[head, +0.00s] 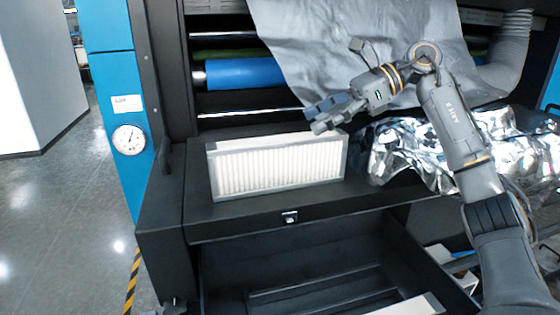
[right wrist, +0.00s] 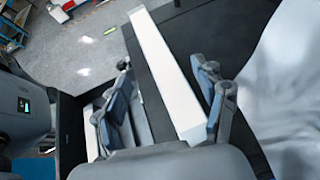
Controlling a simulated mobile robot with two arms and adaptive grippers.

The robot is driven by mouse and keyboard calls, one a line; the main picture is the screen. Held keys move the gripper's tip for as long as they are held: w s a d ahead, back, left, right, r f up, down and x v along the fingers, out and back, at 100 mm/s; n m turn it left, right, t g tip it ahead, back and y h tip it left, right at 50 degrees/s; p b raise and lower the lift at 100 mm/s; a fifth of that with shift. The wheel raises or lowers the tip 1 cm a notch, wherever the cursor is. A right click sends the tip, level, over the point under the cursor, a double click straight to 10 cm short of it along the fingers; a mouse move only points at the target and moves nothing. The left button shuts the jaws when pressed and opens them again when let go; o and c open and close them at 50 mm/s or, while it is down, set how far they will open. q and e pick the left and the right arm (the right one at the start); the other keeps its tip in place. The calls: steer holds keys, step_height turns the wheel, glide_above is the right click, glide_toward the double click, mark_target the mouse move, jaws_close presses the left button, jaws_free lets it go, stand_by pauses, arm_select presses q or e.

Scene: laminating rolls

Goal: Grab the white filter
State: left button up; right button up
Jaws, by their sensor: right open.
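The white filter (head: 277,168), a pleated panel in a pale frame, stands on its long edge on the black machine ledge. My right gripper (head: 322,115) is open just above and behind the filter's right end in the head view. In the right wrist view the filter (right wrist: 166,78) shows its narrow top edge, running between the two spread fingers of the right gripper (right wrist: 165,82). I cannot tell whether either finger touches it. My left gripper is not in view.
Crumpled silver foil (head: 415,150) lies right of the filter. A grey sheet (head: 340,50) hangs behind, by the blue roller (head: 245,73). An open black drawer (head: 300,265) is below the ledge. A blue post with a gauge (head: 129,139) stands left.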

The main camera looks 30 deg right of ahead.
mark_target(283, 138)
steer(key=shift+w+a+f, duration=0.2)
steer(key=shift+a+f, duration=0.05)
steer(key=shift+a, duration=0.15)
steer(key=shift+p+x, duration=0.5)
steer(key=shift+x, duration=0.35)
steer(key=p+x, duration=0.1)
steer(key=x, duration=0.2)
steer(key=shift+a+f, duration=0.1)
steer(key=shift+a, duration=0.05)
steer(key=shift+a+f, duration=0.15)
steer(key=shift+a, duration=0.05)
steer(key=shift+w, duration=0.1)
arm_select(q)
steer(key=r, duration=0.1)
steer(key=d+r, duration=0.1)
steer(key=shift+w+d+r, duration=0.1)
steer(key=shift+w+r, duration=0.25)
arm_select(e)
jaws_close()
